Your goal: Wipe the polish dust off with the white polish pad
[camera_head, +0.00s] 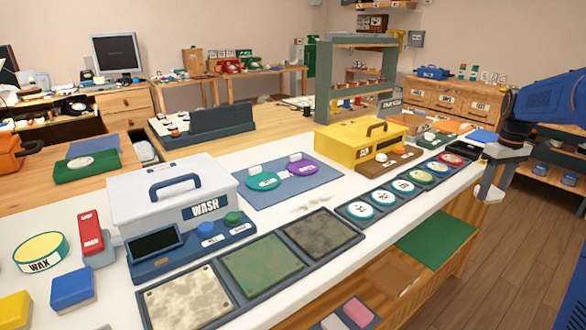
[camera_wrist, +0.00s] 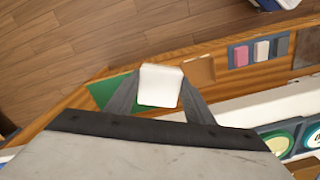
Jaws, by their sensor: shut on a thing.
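My gripper (camera_wrist: 160,98) is shut on the white polish pad (camera_wrist: 160,85), which shows between the two grey fingers in the wrist view. In the head view my gripper (camera_head: 489,188) is at the far right, beyond the bench's edge and over the floor; the pad is hard to make out from the fingers there. A faint grey-brown dust smudge (camera_head: 314,203) lies on the white bench top (camera_head: 272,222), between the blue mat and the dark textured panel. The gripper is well to the right of the smudge and apart from it.
A white WASH box (camera_head: 165,200) and a yellow box (camera_head: 362,142) stand on the bench. Framed textured panels (camera_head: 262,262) and a row of round dials (camera_head: 405,187) line the front edge. A blue mat (camera_head: 285,187) holds two discs. A lower shelf carries a green mat (camera_head: 436,239).

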